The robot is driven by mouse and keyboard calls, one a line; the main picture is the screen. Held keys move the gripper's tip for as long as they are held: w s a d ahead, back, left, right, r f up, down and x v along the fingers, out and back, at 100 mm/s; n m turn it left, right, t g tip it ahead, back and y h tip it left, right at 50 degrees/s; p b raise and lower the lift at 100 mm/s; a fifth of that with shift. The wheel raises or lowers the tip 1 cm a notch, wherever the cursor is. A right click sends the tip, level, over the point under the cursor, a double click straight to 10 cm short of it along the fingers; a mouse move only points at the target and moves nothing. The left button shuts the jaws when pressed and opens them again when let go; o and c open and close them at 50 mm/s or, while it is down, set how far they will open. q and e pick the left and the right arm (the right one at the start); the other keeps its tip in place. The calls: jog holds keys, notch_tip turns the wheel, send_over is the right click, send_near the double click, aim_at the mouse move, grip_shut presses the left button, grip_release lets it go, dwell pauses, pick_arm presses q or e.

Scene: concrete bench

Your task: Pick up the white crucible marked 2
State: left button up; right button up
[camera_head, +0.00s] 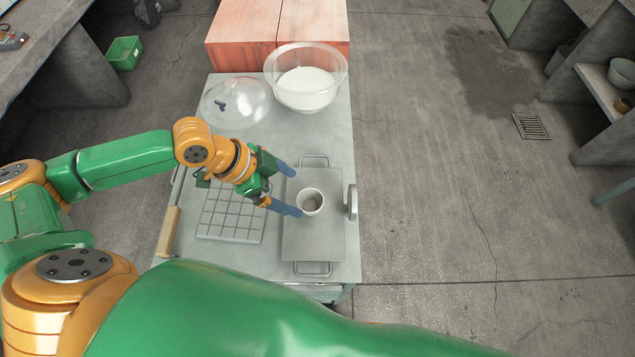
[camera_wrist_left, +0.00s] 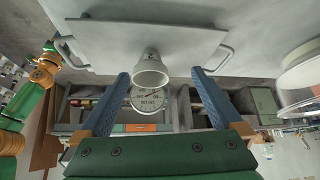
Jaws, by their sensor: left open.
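The white crucible (camera_head: 311,203) stands upright on a grey tray (camera_head: 316,243) with a handle at each end. It also shows in the left wrist view (camera_wrist_left: 151,72), ahead of and between the two fingers. A small dark mark shows on its side there, too small to read. My left gripper (camera_head: 292,191) is open and empty, its blue fingers spread just left of the crucible in the head view. In the left wrist view the fingers (camera_wrist_left: 160,76) stand on either side, apart from it. My right gripper is not in view.
A round dial (camera_wrist_left: 150,97) stands by the tray's right edge. A gridded plate (camera_head: 230,213) lies left of the tray. A clear bowl of white powder (camera_head: 306,88) and a clear dome lid (camera_head: 235,103) are at the bench's far end. Open floor lies to the right.

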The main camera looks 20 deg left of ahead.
aim_at(310, 203)
pick_arm(q)
jog(key=d, duration=0.1)
jog(key=d+f, duration=0.1)
jog(key=d+f+p, duration=0.1)
jog(key=shift+s+d, duration=0.3)
jog(key=shift+s, duration=0.05)
jog(key=shift+x, duration=1.15)
jog(key=shift+w+a+f, duration=0.15)
jog(key=shift+w+f, duration=0.05)
jog(key=shift+w, duration=0.15)
jog(key=shift+s+r, duration=0.1)
jog(key=shift+s, duration=0.1)
jog(key=c, duration=1)
jog(key=shift+w, duration=0.1)
jog(key=c, duration=0.4)
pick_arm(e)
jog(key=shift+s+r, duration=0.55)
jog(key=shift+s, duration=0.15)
